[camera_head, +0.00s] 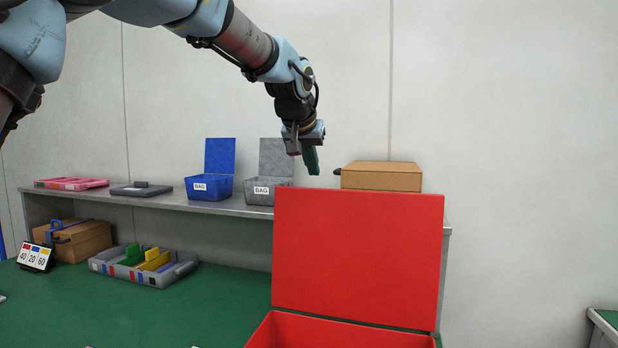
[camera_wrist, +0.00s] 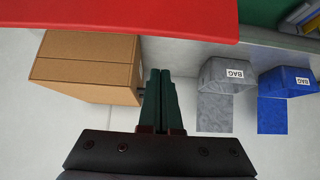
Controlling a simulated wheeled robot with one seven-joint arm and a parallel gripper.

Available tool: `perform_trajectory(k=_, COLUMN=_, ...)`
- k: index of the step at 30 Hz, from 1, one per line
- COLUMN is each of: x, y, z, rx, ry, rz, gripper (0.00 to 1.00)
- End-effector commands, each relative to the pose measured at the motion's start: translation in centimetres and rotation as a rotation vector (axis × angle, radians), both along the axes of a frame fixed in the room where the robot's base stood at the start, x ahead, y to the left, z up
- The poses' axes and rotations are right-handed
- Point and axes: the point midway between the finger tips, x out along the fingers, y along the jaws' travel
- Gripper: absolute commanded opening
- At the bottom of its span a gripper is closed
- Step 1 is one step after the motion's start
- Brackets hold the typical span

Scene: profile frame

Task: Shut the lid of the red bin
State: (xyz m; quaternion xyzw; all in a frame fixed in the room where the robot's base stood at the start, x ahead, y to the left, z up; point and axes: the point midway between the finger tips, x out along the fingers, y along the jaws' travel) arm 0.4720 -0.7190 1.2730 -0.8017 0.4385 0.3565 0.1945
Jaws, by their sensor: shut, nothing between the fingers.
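The red bin (camera_head: 335,332) stands at the bottom centre of the head view, cut off by the lower edge. Its red lid (camera_head: 358,258) is open and stands upright at the back of the bin. My gripper (camera_head: 312,170) is above the lid's top edge, left of its middle in the head view, with its green fingers pointing down. The fingers are together and empty, and they look apart from the lid. In the wrist view my gripper (camera_wrist: 162,75) points toward the red lid (camera_wrist: 120,18), which crosses the top of the picture. The bin's inside is mostly hidden.
Behind the lid, a shelf (camera_head: 150,199) holds a cardboard box (camera_head: 381,177), a grey bin (camera_head: 272,190) and a blue bin (camera_head: 208,187), both with raised lids. A grey tray (camera_head: 130,272) and another cardboard box (camera_head: 85,240) sit on the green table at left.

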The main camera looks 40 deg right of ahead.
Motion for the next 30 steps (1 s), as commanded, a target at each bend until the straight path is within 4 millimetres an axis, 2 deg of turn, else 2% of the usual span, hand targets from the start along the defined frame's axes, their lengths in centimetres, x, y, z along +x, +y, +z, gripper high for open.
perform_trajectory(k=15, x=3.3, y=-5.1, z=-6.8, rx=0.006, ry=0.003, rz=0.001, gripper=0.0)
perform_trajectory(k=22, x=1.8, y=-2.7, z=-6.6, rx=0.004, ry=0.0, rz=-0.001, gripper=0.0)
perform_trajectory(k=30, x=1.1, y=-1.6, z=-6.9, rx=0.002, ry=0.0, rz=0.001, gripper=0.0)
